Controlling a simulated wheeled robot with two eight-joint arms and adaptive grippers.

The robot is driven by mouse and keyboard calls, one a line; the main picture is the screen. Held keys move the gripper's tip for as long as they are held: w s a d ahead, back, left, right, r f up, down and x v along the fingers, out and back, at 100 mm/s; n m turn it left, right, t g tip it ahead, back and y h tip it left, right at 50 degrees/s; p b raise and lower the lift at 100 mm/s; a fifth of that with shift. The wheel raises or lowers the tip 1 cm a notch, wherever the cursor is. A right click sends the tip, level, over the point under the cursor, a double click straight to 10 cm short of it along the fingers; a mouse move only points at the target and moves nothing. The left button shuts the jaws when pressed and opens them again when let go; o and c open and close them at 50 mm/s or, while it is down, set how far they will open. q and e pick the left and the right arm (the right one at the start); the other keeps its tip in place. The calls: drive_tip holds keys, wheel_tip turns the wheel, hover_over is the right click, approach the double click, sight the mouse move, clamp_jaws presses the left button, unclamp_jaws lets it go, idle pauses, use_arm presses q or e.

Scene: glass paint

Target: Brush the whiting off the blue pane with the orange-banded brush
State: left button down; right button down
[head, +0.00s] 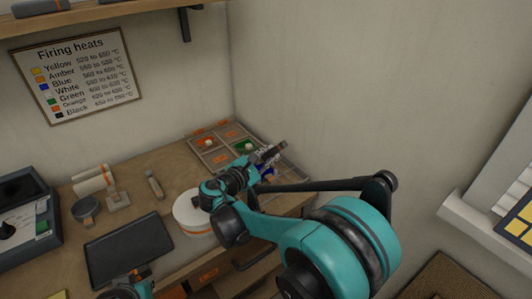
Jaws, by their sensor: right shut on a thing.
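My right gripper (268,156) is over the right part of a compartmented tray (216,160) at the back right of the bench. It is shut on a slim brownish thing, most likely the brush, largely hidden by the fingers; no orange band can be made out. A blue patch, likely the blue pane (265,171), shows just below the gripper and is partly covered by it. Whether white powder lies on it cannot be seen. My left gripper (130,277) is at the bottom edge, partly cut off, near the dark tray; its jaws are unclear.
Other tray compartments hold orange and green pieces with white on them. A round white-topped thing (190,214) stands left of my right arm. A dark flat tray (128,250), a round grey tin (85,209) and a dark device (25,220) occupy the bench's left. The wall rises close behind.

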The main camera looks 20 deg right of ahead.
drive_tip(key=shift+s+d+f, duration=0.1)
drive_tip(key=shift+s+d, duration=0.15)
drive_tip(key=shift+s, duration=0.5)
drive_tip(key=shift+s+d+r, duration=0.1)
drive_tip(key=shift+s+d, duration=0.2)
drive_tip(key=shift+s, duration=0.45)
drive_tip(key=shift+s+d+f, duration=0.1)
drive_tip(key=shift+s+d, duration=0.15)
drive_tip(key=shift+s, duration=0.5)
wheel_tip(320, 180, up, 5)
drive_tip(key=p, duration=0.4)
wheel_tip(320, 180, up, 11)
drive_tip(key=p, duration=0.8)
drive_tip(key=shift+p, duration=0.35)
drive_tip(key=shift+w, duration=0.1)
